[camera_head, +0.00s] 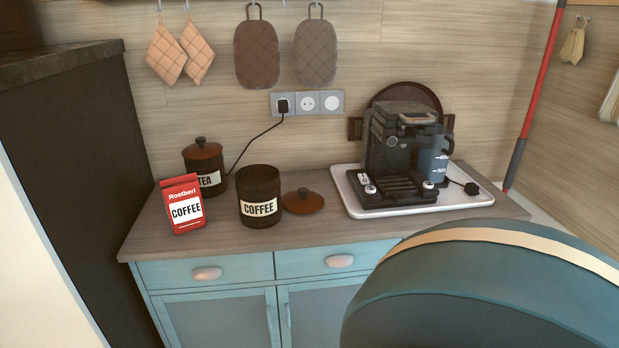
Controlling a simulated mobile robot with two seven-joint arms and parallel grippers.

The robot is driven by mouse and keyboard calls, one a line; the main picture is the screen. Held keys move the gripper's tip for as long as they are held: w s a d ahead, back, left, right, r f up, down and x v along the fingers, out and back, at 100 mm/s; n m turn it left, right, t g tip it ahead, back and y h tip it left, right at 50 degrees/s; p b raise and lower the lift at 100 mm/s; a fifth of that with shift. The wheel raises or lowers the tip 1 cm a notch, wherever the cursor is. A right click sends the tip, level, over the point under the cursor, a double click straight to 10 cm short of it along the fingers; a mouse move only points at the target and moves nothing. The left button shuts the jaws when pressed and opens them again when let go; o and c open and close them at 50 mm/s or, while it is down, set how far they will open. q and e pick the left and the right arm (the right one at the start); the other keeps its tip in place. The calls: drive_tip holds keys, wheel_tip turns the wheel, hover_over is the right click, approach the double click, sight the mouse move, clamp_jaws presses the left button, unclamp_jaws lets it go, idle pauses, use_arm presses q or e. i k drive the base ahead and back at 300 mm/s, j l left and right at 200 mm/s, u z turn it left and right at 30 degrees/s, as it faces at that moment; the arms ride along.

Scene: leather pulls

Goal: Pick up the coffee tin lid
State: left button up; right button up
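The coffee tin lid (303,201) is a round brown wooden disc with a small knob on top. It lies flat on the counter, just right of the coffee tin. The coffee tin (260,185) is dark with a white COFFEE label and stands open, without a lid on it. Neither of my grippers shows in the head view.
A red coffee bag (182,204) and a lidded tea tin (205,161) stand left of the coffee tin. A coffee machine (402,150) sits on a white tray (474,197) at right. A large teal rounded object (480,295) blocks the front right. The counter's front strip is clear.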

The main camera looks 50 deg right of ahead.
sight(303, 201)
drive_tip(key=z, duration=1.5)
